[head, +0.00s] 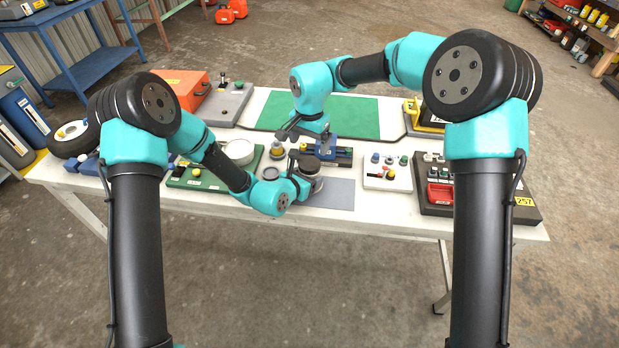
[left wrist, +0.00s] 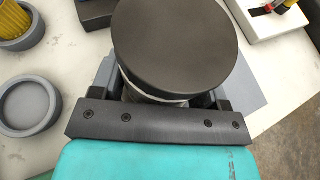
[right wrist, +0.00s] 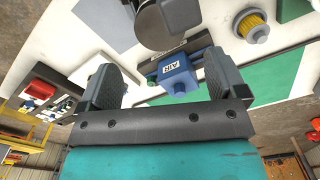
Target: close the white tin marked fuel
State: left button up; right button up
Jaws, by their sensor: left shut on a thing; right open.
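A pale tin (head: 318,184) stands at the table's front middle, over a grey mat. Its dark round lid (head: 309,165) is on top and also shows in the left wrist view (left wrist: 178,42). A pale rim (left wrist: 150,98) shows under the lid; I cannot tell whether the lid is fully seated. The fuel marking is not readable. My left gripper (head: 306,187) is shut around the tin's body, below the lid. My right gripper (head: 307,136) is open and empty behind the tin, near a blue block marked AIR (right wrist: 176,76). The dark lid also shows in the right wrist view (right wrist: 158,22).
A grey dish (left wrist: 27,106) and a yellow-ribbed part in a grey cup (head: 277,149) lie left of the tin. A green board (head: 186,182) with a white round container (head: 238,151) is further left. A white switch plate (head: 384,184) is to the right. The grey mat (head: 338,198) has bare room.

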aim_at(309, 163)
jog(key=shift+f, duration=3.95)
jog(key=c, duration=0.9)
jog(key=shift+m, duration=1.7)
jog(key=o, duration=1)
